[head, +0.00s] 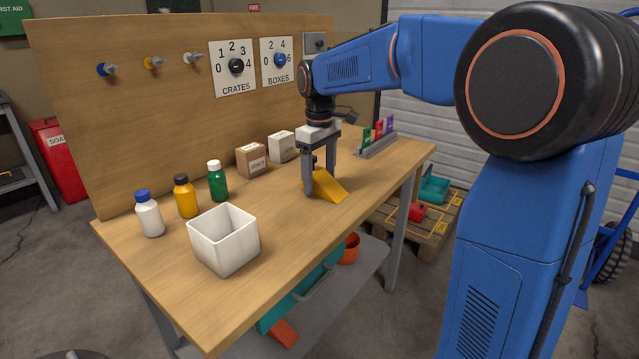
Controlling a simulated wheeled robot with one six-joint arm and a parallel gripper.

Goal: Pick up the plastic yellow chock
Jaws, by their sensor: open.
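The yellow chock (329,187) is a wedge on the wooden workbench (290,225), right of the middle of its top. Its slope falls toward the lower right. My gripper (320,188) points down over the chock with its jaws open. One finger stands at the chock's left side and the other is behind or beside its far side. The fingers partly hide the chock's upper end. I cannot tell whether either finger touches it.
A white open bin (224,240) stands at the front left. White, yellow and green bottles (218,182) stand behind it. Two small boxes (252,160) sit near the back panel (150,100). A rack of coloured cards (378,143) is at the right end. Bench around the chock is clear.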

